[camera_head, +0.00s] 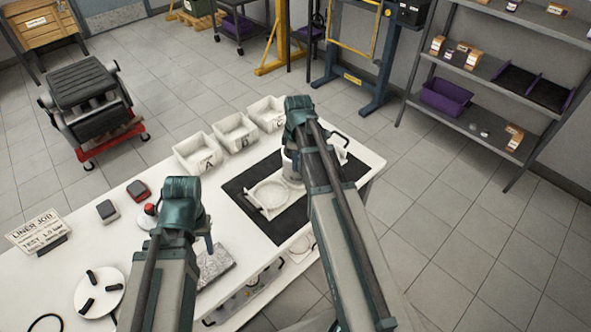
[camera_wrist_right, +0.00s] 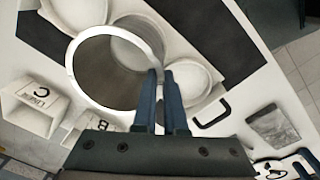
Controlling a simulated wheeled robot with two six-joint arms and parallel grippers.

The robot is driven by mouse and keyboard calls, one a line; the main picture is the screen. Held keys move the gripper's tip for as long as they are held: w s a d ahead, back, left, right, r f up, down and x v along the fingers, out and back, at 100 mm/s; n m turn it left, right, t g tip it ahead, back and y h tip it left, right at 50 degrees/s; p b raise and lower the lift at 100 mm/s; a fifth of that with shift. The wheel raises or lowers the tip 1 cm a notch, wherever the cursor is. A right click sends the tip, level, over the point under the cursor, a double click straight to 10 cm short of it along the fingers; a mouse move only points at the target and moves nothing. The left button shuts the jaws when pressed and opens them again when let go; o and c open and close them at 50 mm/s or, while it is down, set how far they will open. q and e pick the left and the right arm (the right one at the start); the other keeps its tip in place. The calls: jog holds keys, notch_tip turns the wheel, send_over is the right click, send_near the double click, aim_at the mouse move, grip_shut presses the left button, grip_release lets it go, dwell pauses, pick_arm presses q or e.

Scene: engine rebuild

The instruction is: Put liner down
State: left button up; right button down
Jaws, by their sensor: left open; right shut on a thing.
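The liner (camera_wrist_right: 138,45) is a pale, open cylinder with a bright rim in the right wrist view. My right gripper (camera_wrist_right: 160,78) is shut on its wall. In the head view the liner (camera_head: 289,167) is mostly hidden behind my right arm, over the black mat (camera_head: 238,186). A white fixture (camera_head: 250,203) with round seats lies on the mat. In the wrist view the liner overlaps this fixture (camera_wrist_right: 192,104); I cannot tell whether they touch. My left gripper (camera_head: 208,241) is open and empty over the bench's near side, by a grey plate.
Three white bins (camera_head: 197,153) line the bench's far edge. The grey plate (camera_head: 214,263), a white disc (camera_head: 99,292) with black handles, a sign (camera_head: 38,232) and small dark blocks (camera_head: 107,210) are on the left part. An engine (camera_head: 84,95) on a red stand is on the floor beyond.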

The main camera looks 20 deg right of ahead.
pick_arm(q)
notch_tip(320, 180, down, 2)
jog(key=shift+f+b, duration=0.15)
jog(key=shift+b, duration=0.55)
pick_arm(e)
notch_tip(320, 180, down, 2)
jog(key=shift+f, duration=0.15)
jog(key=c, duration=1)
grip_release()
